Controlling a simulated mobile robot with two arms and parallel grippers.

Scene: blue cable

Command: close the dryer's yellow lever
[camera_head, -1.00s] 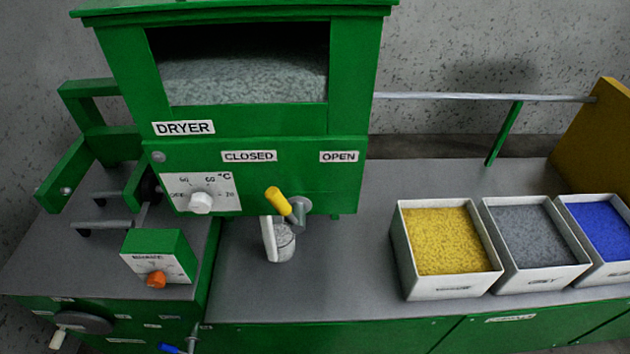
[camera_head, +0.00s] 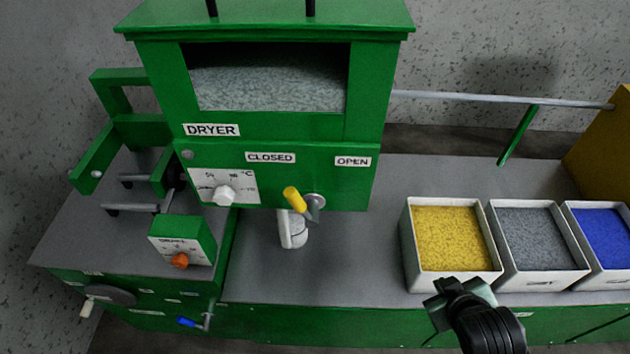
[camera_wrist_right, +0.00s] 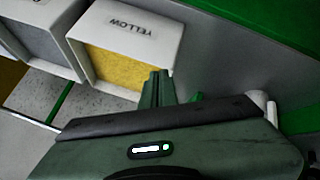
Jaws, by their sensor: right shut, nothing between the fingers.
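The green dryer (camera_head: 212,130) stands at the back of the bench in the head view. Its yellow lever (camera_head: 294,198) is on the lower front, on a grey pivot. The lever's yellow end points up and left from the pivot, below the CLOSED label (camera_head: 270,158) and left of the OPEN label (camera_head: 353,162). My right gripper (camera_head: 460,288) is in front of the yellow granule bin, to the right of the lever and well apart from it. Its fingers are shut and empty in the right wrist view (camera_wrist_right: 157,86). My left gripper is out of view.
A cup (camera_head: 294,231) with granules stands below the lever. The yellow bin (camera_head: 452,283), grey bin (camera_head: 540,281) and blue bin (camera_head: 600,277) stand along the right. A control box (camera_head: 182,240) with an orange knob is at left. The bench (camera_head: 350,265) between cup and bins is clear.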

